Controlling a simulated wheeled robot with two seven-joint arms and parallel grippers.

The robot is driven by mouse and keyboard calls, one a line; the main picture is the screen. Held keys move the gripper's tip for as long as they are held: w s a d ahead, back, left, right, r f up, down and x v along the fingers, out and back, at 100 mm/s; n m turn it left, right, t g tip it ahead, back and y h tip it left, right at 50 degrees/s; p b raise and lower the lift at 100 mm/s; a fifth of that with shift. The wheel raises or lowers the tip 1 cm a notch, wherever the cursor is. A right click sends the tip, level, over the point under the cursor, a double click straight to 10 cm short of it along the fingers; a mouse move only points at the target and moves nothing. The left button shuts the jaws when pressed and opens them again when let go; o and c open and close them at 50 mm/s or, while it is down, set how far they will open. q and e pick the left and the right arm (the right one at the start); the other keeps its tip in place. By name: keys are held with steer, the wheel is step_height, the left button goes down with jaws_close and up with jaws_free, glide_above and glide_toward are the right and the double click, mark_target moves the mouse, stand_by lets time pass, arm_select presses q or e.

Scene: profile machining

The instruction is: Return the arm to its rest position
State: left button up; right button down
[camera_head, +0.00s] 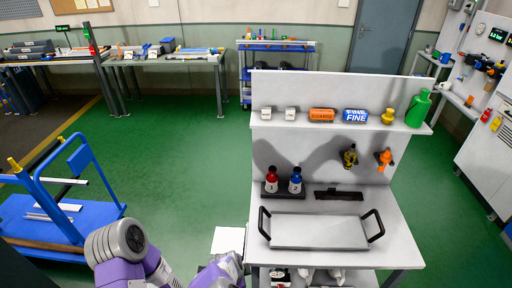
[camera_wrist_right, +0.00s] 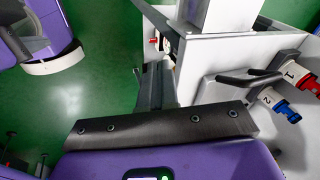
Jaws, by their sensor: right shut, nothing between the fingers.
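My right gripper (camera_wrist_right: 157,85) shows in the right wrist view as dark fingers beyond a dark screwed bar. The fingers are together with nothing between them. They are beside the edge of the white workbench (camera_wrist_right: 212,75). Green floor lies beneath. A purple and grey part of my own arm (camera_head: 125,245) shows at the lower left of the head view. Another purple and grey part of mine (camera_head: 222,270) is at the bottom edge, close to the bench's left side. No gripper fingertips can be made out in the head view. My left gripper is not in view.
The white workbench holds a grey tray with black handles (camera_head: 320,232), a red-capped bottle (camera_head: 271,179) and a blue-capped bottle (camera_head: 295,181). A blue cart (camera_head: 40,222) stands left. Open green floor (camera_head: 180,160) lies between cart and bench.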

steer(key=s+d+f+n+g+b, duration=0.3)
steer(key=s+d+f+n, duration=0.25)
steer(key=d+f, duration=0.7)
arm_select(q)
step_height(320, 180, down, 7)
steer(key=b, duration=0.4)
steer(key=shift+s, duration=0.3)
arm_select(e)
steer(key=s+d+f+n+y, duration=0.2)
steer(key=s+f+n+y, duration=0.3)
steer(key=s, duration=0.5)
steer(key=f+n, duration=0.2)
steer(key=shift+d+n, duration=0.35)
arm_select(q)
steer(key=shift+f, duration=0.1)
